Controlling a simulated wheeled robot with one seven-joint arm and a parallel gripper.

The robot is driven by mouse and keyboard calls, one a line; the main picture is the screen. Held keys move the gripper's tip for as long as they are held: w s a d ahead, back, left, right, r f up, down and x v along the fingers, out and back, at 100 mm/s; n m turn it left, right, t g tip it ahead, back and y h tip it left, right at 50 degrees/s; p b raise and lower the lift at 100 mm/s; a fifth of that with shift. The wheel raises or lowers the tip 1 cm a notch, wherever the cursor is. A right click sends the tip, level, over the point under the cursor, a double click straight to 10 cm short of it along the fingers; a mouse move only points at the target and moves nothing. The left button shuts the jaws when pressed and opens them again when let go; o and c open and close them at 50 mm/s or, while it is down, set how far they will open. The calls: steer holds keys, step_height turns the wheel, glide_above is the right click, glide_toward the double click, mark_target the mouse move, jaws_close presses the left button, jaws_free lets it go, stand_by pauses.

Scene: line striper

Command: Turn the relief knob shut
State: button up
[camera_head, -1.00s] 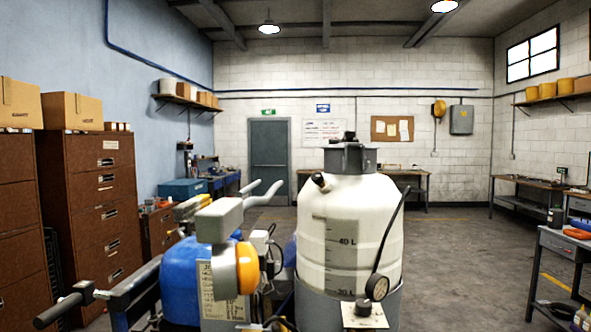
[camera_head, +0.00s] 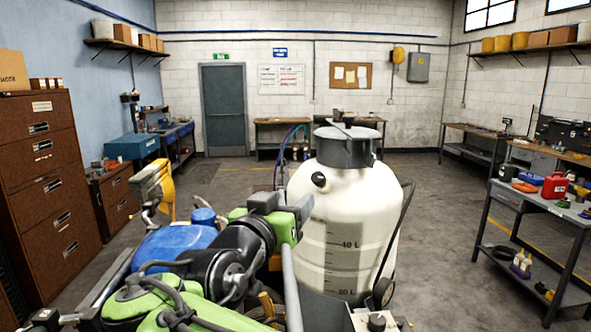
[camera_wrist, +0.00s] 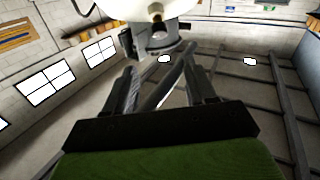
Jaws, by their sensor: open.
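The large white tank (camera_head: 340,225) with a grey lid (camera_head: 345,147) stands ahead of me. A small black knob (camera_head: 376,322) sits low in front of it at the bottom edge of the head view, beside a round black gauge (camera_head: 383,292). A black round fitting (camera_head: 319,180) sits on the tank's shoulder. I cannot tell which is the relief knob. My gripper (camera_head: 303,207) is raised at the tank's left side, above the low knob. In the wrist view its open fingers (camera_wrist: 165,78) point toward the tank (camera_wrist: 150,8) and lid, which appear upside down.
Grey handle bars run close to my arm. Brown cabinets (camera_head: 45,175) stand left. A workbench (camera_head: 540,215) with tools and a red can (camera_head: 555,186) is right. Floor between is clear.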

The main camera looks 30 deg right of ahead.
mark_target(317, 179)
steer(key=p+x, duration=0.6)
steer(key=x, duration=0.8)
steer(key=shift+w+d, duration=0.2)
steer(key=shift+d, duration=0.1)
steer(key=shift+w+d, duration=0.25)
steer(key=shift+d, duration=0.1)
steer(key=shift+f, duration=0.1)
steer(key=c, duration=1)
